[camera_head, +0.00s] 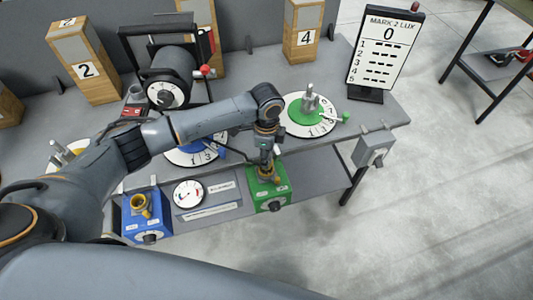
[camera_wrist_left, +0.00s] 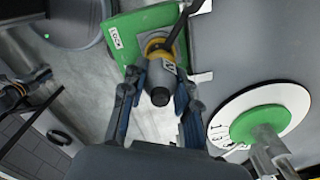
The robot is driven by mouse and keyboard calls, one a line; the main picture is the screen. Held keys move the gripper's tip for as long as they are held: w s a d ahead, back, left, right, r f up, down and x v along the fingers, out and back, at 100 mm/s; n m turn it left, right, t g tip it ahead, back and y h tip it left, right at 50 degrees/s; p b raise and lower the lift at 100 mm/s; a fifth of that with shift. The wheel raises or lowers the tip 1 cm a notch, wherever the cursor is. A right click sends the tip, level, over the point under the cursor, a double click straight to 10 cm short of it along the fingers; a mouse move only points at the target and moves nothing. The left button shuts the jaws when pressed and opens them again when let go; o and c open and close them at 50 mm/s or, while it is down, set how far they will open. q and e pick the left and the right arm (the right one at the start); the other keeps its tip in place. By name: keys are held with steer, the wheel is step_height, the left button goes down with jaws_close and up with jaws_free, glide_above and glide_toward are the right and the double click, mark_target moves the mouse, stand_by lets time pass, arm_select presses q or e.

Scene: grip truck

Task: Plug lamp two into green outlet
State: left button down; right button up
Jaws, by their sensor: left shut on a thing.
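The green outlet (camera_head: 258,205) is a box at the front edge of the bench, with a yellow ring on its face. It also shows in the wrist view (camera_wrist_left: 122,33), marked LOCK. My left gripper (camera_head: 268,171) is at this outlet. In the wrist view the gripper (camera_wrist_left: 160,82) is shut on a grey plug (camera_wrist_left: 158,84) marked 2. The plug is in line with the yellow ring and seems to meet it; how deep it sits is hidden. My right gripper is not in view. Lamp two itself cannot be made out for certain.
A blue outlet (camera_head: 147,222) with a yellow socket and a round gauge (camera_head: 188,194) are to the left. A dial with a green centre (camera_head: 305,116) lies behind on the bench, with a lux board (camera_head: 384,48) beyond. A grey box (camera_head: 372,150) hangs at the bench's right end.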

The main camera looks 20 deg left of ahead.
arm_select(q)
steer(key=shift+p, duration=0.35)
steer(key=shift+f, duration=0.3)
stand_by(0.5)
steer(key=shift+f+b, duration=0.65)
steer(key=shift+f, duration=0.8)
steer(key=c, duration=0.9)
jaws_free()
steer(key=shift+o, duration=0.4)
steer(key=shift+o, duration=1.1)
steer(key=shift+r+p, duration=2.55)
steer(key=shift+p, duration=0.15)
